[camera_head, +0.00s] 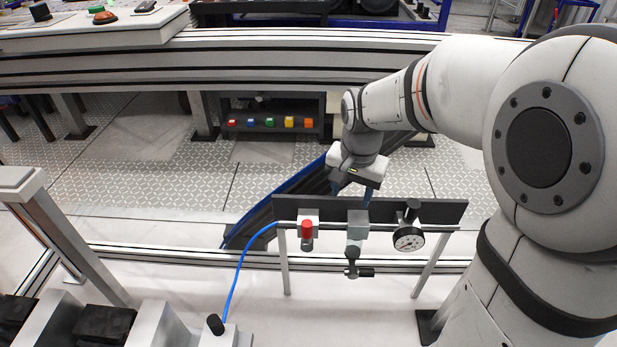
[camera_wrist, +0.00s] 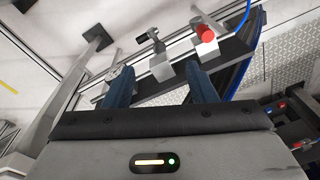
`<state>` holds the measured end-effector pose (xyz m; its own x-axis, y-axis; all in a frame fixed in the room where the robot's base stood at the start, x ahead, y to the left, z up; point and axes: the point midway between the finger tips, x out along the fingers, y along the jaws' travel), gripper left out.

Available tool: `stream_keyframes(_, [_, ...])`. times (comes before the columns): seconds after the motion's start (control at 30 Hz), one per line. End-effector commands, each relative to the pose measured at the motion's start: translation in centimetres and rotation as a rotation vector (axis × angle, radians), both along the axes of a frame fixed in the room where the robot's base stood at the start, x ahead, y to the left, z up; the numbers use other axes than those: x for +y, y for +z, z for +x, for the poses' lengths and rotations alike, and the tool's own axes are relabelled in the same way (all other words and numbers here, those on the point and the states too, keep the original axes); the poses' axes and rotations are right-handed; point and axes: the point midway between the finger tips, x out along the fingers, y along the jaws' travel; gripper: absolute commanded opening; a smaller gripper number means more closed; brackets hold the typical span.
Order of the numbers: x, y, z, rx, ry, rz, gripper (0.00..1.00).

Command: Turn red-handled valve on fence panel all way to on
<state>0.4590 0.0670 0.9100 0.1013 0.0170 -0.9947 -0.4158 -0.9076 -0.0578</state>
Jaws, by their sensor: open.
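The fence panel (camera_head: 450,212) is a dark plate on two grey legs. The red-handled valve (camera_head: 307,231) is at its left, with a red cylindrical end on a grey block. It also shows in the wrist view (camera_wrist: 205,33), beyond the right finger. My gripper (camera_head: 354,192) is open and empty, just above and behind the panel's top edge, right of the red handle and nearer the middle block. In the wrist view its two blue fingers (camera_wrist: 163,86) are spread apart, with the middle block showing between them. I cannot tell whether a finger touches the panel.
A middle grey block (camera_head: 357,225) carries a black lever (camera_head: 358,271). A pressure gauge (camera_head: 408,238) with a black knob is at the right. A blue hose (camera_head: 236,282) runs down from the panel's left. A white rail (camera_head: 250,60) crosses behind.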

Motion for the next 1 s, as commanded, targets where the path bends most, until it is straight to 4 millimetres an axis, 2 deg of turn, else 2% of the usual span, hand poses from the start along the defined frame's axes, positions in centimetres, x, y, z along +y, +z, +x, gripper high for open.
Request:
stream_keyframes(0.03, [1.3, -3.6, 1.8, 0.021, -0.042, 0.003, 0.51])
stream_keyframes(0.2, [5.3, -10.7, 6.6, 0.066, -0.207, 0.008, 0.51])
stream_keyframes(0.3, [7.2, -14.0, 8.4, 0.084, -0.284, 0.006, 0.51])
stream_keyframes(0.4, [8.6, -16.4, 9.6, 0.096, -0.338, 0.004, 0.51])
stream_keyframes(0.53, [9.4, -17.9, 10.3, 0.103, -0.376, 0.003, 0.51])
stream_keyframes(0.67, [9.5, -19.2, 10.3, 0.106, -0.386, 0.002, 0.51])
stream_keyframes(1.0, [9.4, -24.4, 10.3, 0.106, -0.385, 0.002, 0.51])
